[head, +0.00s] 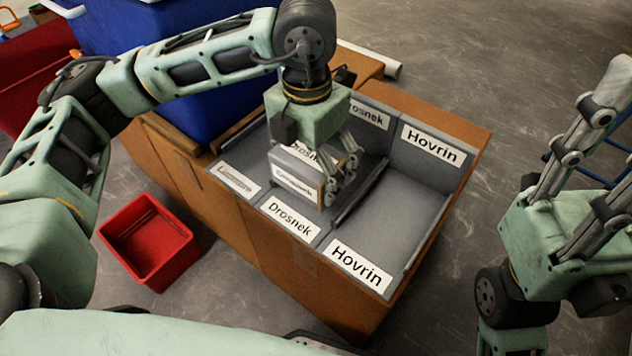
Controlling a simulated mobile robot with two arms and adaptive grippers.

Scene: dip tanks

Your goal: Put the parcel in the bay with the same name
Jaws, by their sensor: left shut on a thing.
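My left gripper (340,182) is shut on the parcel (284,164), a grey box. The parcel is at the Drosnek bay, between that bay's front label (290,220) and back label (367,113). I cannot tell whether it touches the bay floor. The Hovrin bay (393,222) on the right is empty. A left bay has a blurred front label (239,181); its inside is mostly hidden. My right gripper (620,130) is open, away from the bays.
The bays sit in a brown bench (300,262), with low grey dividers (360,193) between them. A red bin (148,240) stands on the floor at left. A large blue tub (215,105) stands behind my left arm. The floor at the upper right is clear.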

